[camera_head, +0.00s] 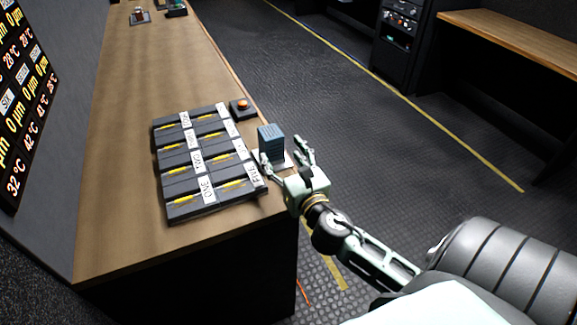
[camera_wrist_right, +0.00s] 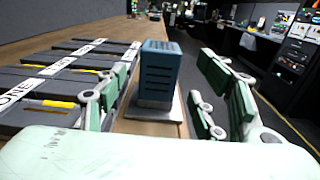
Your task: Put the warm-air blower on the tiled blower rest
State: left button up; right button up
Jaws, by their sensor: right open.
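The warm-air blower seems to be the blue slotted box (camera_head: 271,139) near the right edge of the wooden counter; it also shows upright in the right wrist view (camera_wrist_right: 160,72). It stands on a pale flat plate (camera_wrist_right: 172,107); I cannot tell whether this is the tiled rest or the blower's own foot. My right gripper (camera_head: 287,157) is open, its fingers on either side of the box. In the right wrist view the gripper (camera_wrist_right: 165,95) has the box between its fingers, with visible gaps. My left gripper is not in view.
A dark panel (camera_head: 205,160) of several labelled slots with yellow strips lies left of the blower. A black box with an orange button (camera_head: 242,107) stands just behind. Small items (camera_head: 140,16) sit at the counter's far end. The middle of the counter is clear.

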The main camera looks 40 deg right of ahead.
jog(key=shift+v, duration=1.85)
